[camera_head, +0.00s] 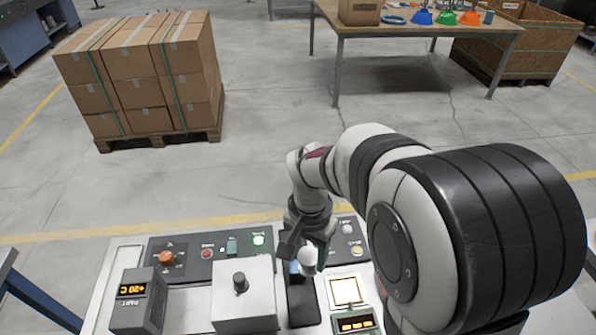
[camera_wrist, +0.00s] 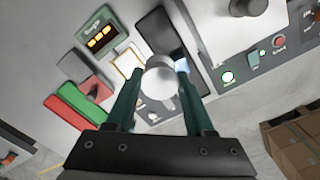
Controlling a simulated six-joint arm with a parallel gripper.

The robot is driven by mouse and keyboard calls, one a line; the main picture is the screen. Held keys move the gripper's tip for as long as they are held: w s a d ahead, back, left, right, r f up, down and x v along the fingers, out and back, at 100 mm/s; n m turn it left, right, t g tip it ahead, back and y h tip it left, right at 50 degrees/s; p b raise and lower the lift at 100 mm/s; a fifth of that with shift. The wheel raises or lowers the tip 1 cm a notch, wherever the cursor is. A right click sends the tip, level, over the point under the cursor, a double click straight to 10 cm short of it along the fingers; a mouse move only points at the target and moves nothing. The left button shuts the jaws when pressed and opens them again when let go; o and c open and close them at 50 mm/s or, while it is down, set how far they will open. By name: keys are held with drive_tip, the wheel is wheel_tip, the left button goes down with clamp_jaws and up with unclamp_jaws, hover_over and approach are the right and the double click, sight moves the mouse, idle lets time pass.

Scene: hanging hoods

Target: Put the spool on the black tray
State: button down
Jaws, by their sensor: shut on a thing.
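The white spool (camera_wrist: 160,84) is between the green fingers of my gripper (camera_wrist: 160,95) in the wrist view, and the fingers are shut on it. In the head view the pale spool (camera_head: 307,258) shows at the tip of my gripper (camera_head: 308,252). The black tray (camera_head: 302,305) lies on the console below and in front of my gripper; it also shows beyond the spool in the wrist view (camera_wrist: 155,25). A small blue patch shows at the tray's far end. I cannot tell the gap between the spool and the tray.
A grey box with a black knob (camera_head: 240,296) stands left of the tray. A lit square panel (camera_head: 345,290) and an orange display (camera_head: 356,323) lie to its right. A dark display box (camera_head: 138,300) is farther left. Buttons line the console's back.

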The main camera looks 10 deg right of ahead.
drive_tip(key=shift+s+a+f+m, duration=0.2)
drive_tip(key=shift+s+f+m, duration=0.35)
drive_tip(key=shift+f, duration=1.45)
drive_tip(key=shift+s+a+f+m, duration=0.25)
drive_tip(key=shift+f+m, duration=0.55)
drive_tip(key=shift+f, duration=1.2)
drive_tip(key=shift+s+a+f+m, duration=0.15)
drive_tip(key=shift+s+f+m, duration=0.45)
drive_tip(key=shift+f, duration=1.4)
drive_tip(key=shift+w+f, duration=0.1)
drive_tip(key=shift+f, duration=0.4)
drive_tip(key=shift+c, duration=1)
unclamp_jaws()
wheel_tip(320, 180, up, 16)
drive_tip(key=s+r+n+y, duration=0.1)
drive_tip(key=s+n, duration=0.2)
drive_tip(key=s, duration=0.5)
drive_tip(key=s+r+n+y, duration=0.1)
drive_tip(key=s+r+n, duration=0.1)
drive_tip(key=s, duration=0.7)
drive_tip(key=shift+d+r+n, duration=0.25)
drive_tip(key=shift+r+n, duration=0.05)
drive_tip(key=shift+n, duration=0.25)
